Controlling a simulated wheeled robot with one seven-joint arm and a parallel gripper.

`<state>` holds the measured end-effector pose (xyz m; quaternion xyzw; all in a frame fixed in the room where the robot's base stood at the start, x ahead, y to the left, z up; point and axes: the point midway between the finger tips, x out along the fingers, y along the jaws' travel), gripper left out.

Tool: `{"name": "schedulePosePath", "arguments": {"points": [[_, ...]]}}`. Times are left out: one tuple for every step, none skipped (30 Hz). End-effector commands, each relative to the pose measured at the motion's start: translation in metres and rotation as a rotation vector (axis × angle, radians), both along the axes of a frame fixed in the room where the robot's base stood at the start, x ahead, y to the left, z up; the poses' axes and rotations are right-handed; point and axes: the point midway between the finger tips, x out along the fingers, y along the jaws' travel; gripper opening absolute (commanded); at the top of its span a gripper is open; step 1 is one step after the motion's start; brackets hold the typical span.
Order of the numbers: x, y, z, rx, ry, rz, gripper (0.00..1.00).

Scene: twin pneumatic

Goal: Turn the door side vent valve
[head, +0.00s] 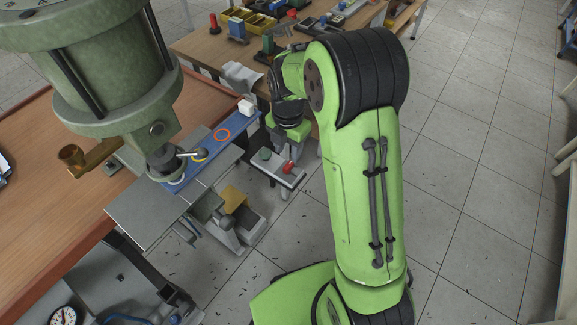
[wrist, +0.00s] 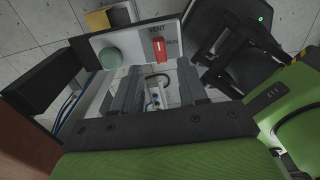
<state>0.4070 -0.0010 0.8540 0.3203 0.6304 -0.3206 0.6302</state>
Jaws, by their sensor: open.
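A red valve handle (wrist: 160,48) stands on a pale panel (wrist: 100,42) in the wrist view, with the printed words VENT above it and RUN at its right. A round green knob (wrist: 110,58) sits to its left. In the head view, the red handle (head: 286,167) and green knob (head: 265,154) show on the small panel below my arm's end. My gripper (wrist: 158,80) is open and empty, its two grey fingers apart just short of the red handle. I cannot tell whether a finger touches the panel. My arm partly hides the gripper in the head view.
A blue plate (head: 238,126) with an orange ring and a white block lies left of my arm. A large green machine head (head: 110,70) overhangs the wooden bench (head: 40,175). A tool-covered table (head: 205,50) stands behind.

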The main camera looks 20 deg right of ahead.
Motion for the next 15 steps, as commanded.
{"name": "schedulePosePath", "arguments": {"points": [[-0.001,0.0,-0.017,0.0,0.005,0.0,0.43],[-0.001,0.0,-0.024,0.0,0.004,-0.001,0.43],[-0.001,0.0,-0.033,0.0,0.004,-0.001,0.43],[-0.001,0.0,-0.038,0.0,0.003,-0.001,0.43],[-0.001,0.0,-0.044,0.001,0.004,-0.001,0.43],[-0.001,0.0,-0.049,0.0,0.003,-0.001,0.43],[-0.001,0.0,-0.052,0.0,0.001,-0.002,0.43],[-0.001,0.0,-0.055,0.0,0.001,-0.001,0.43],[-0.001,0.0,-0.058,0.0,0.001,-0.001,0.43],[0.0,0.0,-0.059,0.0,0.001,-0.001,0.43],[0.0,0.0,-0.06,0.001,0.001,-0.001,0.43],[0.0,0.0,-0.06,0.0,0.0,-0.001,0.43],[0.0,0.0,-0.06,0.001,-0.001,-0.001,0.43],[0.0,0.0,-0.06,0.001,-0.001,-0.002,0.43],[0.0,0.0,-0.06,0.001,-0.001,-0.002,0.43]]}}
